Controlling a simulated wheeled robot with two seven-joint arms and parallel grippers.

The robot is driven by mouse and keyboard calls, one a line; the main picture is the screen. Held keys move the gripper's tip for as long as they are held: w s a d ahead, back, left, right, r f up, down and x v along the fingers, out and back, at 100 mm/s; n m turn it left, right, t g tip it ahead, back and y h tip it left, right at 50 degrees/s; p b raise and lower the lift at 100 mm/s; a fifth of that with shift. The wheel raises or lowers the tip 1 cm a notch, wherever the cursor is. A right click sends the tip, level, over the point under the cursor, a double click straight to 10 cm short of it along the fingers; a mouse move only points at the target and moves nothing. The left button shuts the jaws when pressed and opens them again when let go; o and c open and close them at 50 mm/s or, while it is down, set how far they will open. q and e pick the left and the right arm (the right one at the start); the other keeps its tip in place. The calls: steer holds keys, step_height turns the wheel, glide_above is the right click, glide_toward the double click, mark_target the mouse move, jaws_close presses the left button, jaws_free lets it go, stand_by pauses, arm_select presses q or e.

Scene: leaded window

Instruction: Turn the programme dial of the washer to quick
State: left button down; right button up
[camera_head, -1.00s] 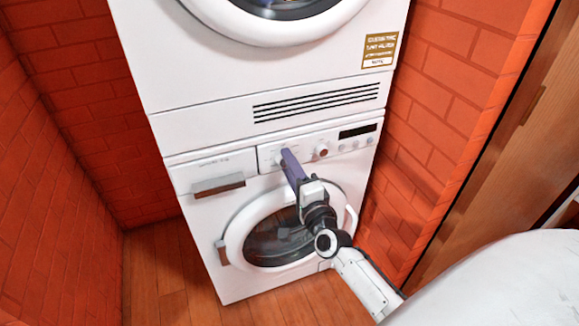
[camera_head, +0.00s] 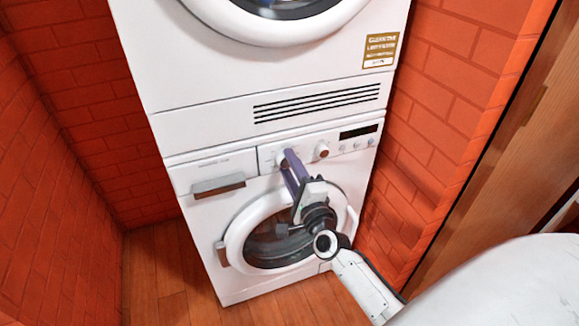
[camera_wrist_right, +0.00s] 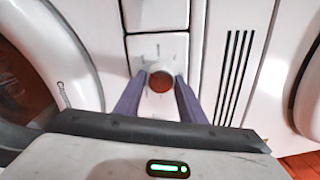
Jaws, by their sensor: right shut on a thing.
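The washer (camera_head: 237,285) is the lower white machine of a stack. My right gripper (camera_head: 287,158) reaches its control panel from below. In the right wrist view, the two purple fingers of my right gripper (camera_wrist_right: 152,90) stand on either side of a round dial (camera_wrist_right: 160,82) with a red-brown face, shut on it. Marks ring this dial on the white panel, too small to read, so its setting cannot be told. In the head view the gripper mostly hides the dial. A second knob (camera_head: 322,150) sits to its right, apart from the fingers. My left gripper is not in view.
A dark display (camera_head: 359,131) and small buttons are at the panel's right. A drawer (camera_head: 212,172) with a brown handle is at its left. The round door (camera_head: 235,240) lies below, behind my gripper. Brick walls stand close on both sides.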

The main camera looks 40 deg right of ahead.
steer(key=o, duration=1)
steer(key=shift+o, duration=0.2)
steer(key=v, duration=1)
steer(key=shift+s, duration=0.2)
